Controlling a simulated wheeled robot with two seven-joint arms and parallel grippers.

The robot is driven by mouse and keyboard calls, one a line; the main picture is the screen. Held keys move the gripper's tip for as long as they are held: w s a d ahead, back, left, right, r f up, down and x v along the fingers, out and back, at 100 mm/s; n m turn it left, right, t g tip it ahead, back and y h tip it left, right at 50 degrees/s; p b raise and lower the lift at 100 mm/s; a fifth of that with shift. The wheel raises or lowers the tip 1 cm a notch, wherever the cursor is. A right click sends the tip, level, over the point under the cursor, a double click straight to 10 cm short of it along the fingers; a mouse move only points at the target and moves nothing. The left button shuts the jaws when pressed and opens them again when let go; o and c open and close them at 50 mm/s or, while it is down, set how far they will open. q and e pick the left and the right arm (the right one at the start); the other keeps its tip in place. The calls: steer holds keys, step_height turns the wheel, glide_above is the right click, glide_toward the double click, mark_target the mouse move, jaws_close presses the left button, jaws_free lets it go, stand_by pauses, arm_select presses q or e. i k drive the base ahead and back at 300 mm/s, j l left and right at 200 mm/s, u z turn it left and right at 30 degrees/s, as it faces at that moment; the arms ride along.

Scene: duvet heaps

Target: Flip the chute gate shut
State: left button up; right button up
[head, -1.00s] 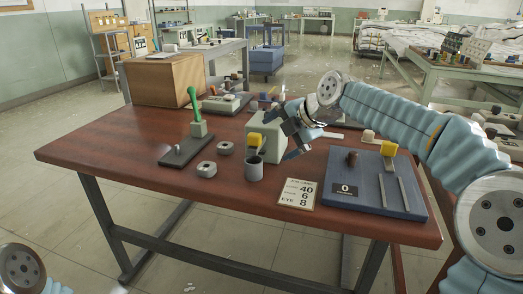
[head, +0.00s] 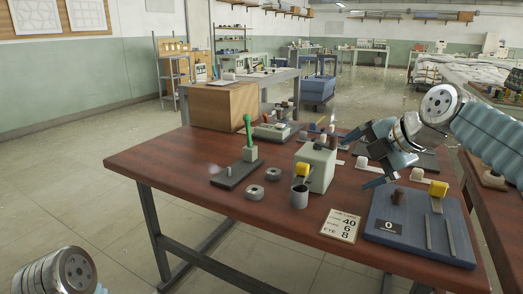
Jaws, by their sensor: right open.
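A pale green-grey box (head: 321,169) stands on the brown table, with a yellow piece (head: 302,169) on its front left side. I cannot tell for sure that this yellow piece is the chute gate, or whether it is open or shut. A grey cup (head: 299,196) stands just below the yellow piece. My right gripper (head: 357,162) is open and empty, with its fingers pointing left, to the right of the box and apart from it in the picture. My left gripper is out of view; only part of my left arm shows at the lower left.
A blue board (head: 412,232) with a yellow block and slots lies at the right. A card (head: 341,225) lies in front. Two grey rings (head: 272,174) and a green-handled lever (head: 248,135) are left of the box. A wooden crate (head: 225,105) stands behind.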

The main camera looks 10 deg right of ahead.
mark_target(302, 169)
steer(key=k, duration=0.85)
